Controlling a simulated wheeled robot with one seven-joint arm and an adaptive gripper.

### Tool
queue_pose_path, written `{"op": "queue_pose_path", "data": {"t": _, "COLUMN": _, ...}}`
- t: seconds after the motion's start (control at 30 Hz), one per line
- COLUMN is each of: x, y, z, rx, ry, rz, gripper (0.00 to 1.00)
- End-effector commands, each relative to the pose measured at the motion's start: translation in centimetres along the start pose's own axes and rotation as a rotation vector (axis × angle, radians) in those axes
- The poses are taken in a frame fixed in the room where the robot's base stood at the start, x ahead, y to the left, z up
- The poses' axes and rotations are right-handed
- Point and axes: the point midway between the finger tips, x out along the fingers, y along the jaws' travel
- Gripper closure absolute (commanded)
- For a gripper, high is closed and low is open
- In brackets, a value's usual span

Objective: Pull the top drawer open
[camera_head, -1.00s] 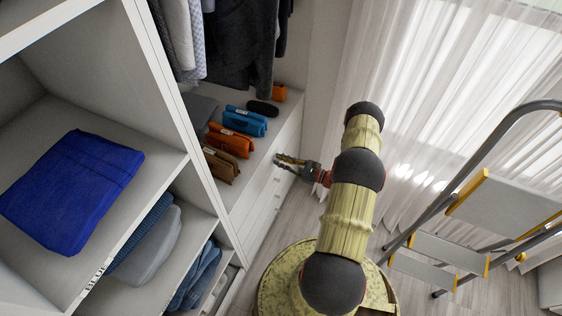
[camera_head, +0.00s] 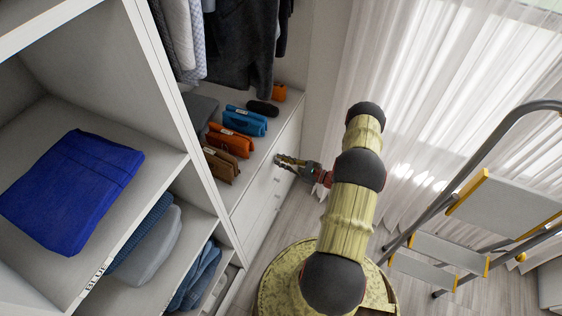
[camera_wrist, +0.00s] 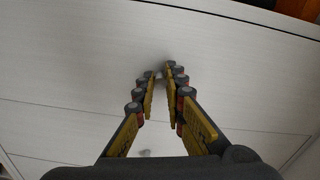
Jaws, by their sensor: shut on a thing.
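The top drawer (camera_wrist: 75,75) is the uppermost white front under the shelf top, and it appears flush in the wrist view. My gripper (camera_wrist: 164,82) reaches its front, and the fingertips are shut on a small drawer handle (camera_wrist: 158,74), mostly hidden between them. In the head view my gripper (camera_head: 280,160) is at the upper part of the white drawer unit (camera_head: 262,195), coming from the right.
Several folded bags, one of them blue (camera_head: 245,121), lie on top of the unit. Clothes (camera_head: 235,40) hang above. A stepladder (camera_head: 440,250) stands at the right before the curtain (camera_head: 440,90). Floor is free beside the drawers.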

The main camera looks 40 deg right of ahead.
Motion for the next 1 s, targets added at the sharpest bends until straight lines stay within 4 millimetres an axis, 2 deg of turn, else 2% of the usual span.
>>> {"op": "queue_pose_path", "data": {"t": 0.17, "x": -2.3, "y": -0.3, "z": 0.0, "rx": -0.002, "ry": 0.001, "rz": -0.007, "gripper": 1.00}}
{"op": "queue_pose_path", "data": {"t": 0.27, "x": -4.3, "y": -0.3, "z": 0.0, "rx": -0.002, "ry": 0.001, "rz": -0.009, "gripper": 1.00}}
{"op": "queue_pose_path", "data": {"t": 0.7, "x": -16.3, "y": -0.3, "z": -0.1, "rx": -0.005, "ry": 0.001, "rz": -0.010, "gripper": 1.00}}
{"op": "queue_pose_path", "data": {"t": 1.0, "x": -23.0, "y": -0.3, "z": -0.1, "rx": -0.005, "ry": 0.002, "rz": -0.007, "gripper": 1.00}}
